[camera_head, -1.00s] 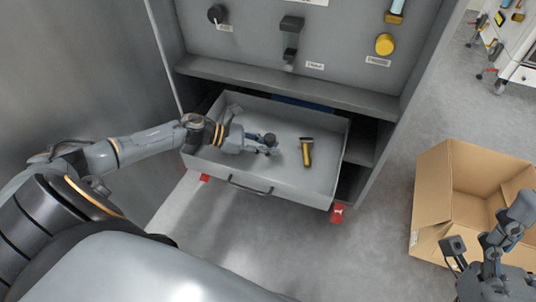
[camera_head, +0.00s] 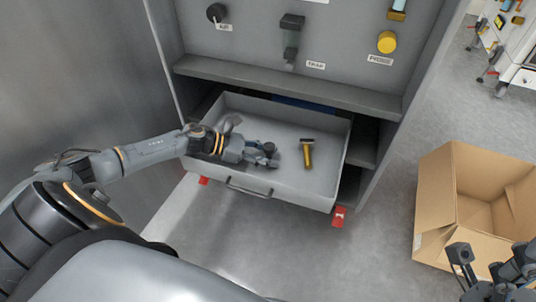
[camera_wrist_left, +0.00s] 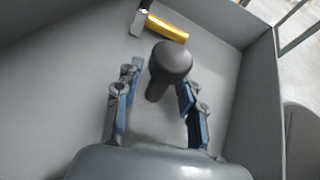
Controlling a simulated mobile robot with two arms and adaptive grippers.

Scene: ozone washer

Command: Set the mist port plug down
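The mist port plug, a dark grey knob with a short stem, shows in the left wrist view (camera_wrist_left: 170,62) between the fingers of my left gripper (camera_wrist_left: 158,98). The fingers are spread, with a gap visible on both sides of the stem. In the head view my left gripper (camera_head: 266,157) is low inside the open drawer (camera_head: 285,188), and the plug is partly hidden by the fingers. The plug appears to rest on the drawer floor, though its contact is hard to see. My right gripper (camera_head: 505,275) is partly cut off at the lower right corner.
A yellow-handled tool (camera_head: 308,154) lies in the drawer, right of my left gripper. The panel above carries a black knob (camera_head: 217,13) and a yellow round cap (camera_head: 387,42). An open cardboard box (camera_head: 435,205) stands on the floor at right.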

